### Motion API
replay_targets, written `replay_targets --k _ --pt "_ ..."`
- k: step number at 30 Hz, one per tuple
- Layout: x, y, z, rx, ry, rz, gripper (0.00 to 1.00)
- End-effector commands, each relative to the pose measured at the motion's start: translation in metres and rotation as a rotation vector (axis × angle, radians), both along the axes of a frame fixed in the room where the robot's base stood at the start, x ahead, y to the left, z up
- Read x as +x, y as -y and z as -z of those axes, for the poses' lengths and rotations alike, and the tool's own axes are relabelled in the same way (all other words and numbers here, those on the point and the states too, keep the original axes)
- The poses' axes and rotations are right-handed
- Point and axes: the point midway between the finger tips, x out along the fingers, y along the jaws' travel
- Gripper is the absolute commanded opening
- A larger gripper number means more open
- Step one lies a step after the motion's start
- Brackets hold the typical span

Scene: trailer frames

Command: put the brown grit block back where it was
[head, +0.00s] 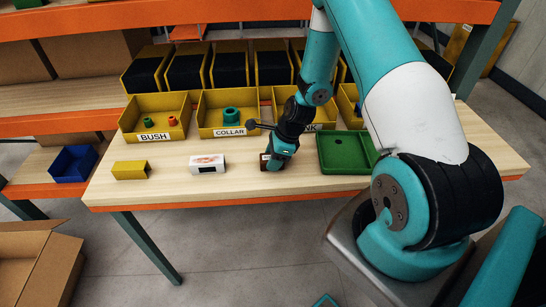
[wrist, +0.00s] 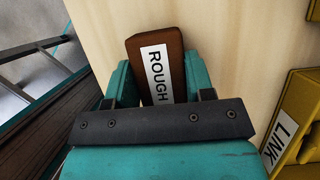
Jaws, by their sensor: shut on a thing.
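The brown grit block (wrist: 177,58) has a white label reading ROUGH. It sits between the two teal fingers of my gripper (wrist: 157,82) in the wrist view, and the gripper is shut on it. In the head view my gripper (head: 277,163) is low over the front of the wooden table, between the white block and the green tray. Only a small dark part of the brown block (head: 264,159) shows there, the rest hidden by the gripper. I cannot tell whether the block touches the table.
A white block (head: 208,168) and a yellow block (head: 130,170) stand left on the table (head: 165,187). A green tray (head: 345,169) is to the right. Behind are yellow bins labelled BUSH (head: 127,119), COLLAR (head: 205,117) and a partly hidden LINK bin (wrist: 309,105).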

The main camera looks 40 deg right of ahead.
Motion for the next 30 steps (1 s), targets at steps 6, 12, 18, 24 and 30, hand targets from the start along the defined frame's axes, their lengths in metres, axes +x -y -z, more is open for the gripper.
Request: replay_targets --k 6,12,18,24,30 --pt "0.000 0.000 0.002 0.001 -0.001 0.000 0.60" --pt "0.000 0.000 0.002 0.001 -0.001 0.000 0.74" --pt "0.000 0.000 -0.002 0.000 0.000 0.000 0.74" --pt "-0.006 0.010 -0.027 -0.002 0.003 0.002 0.74" --pt "-0.015 0.024 -0.067 -0.002 0.005 0.001 0.74"
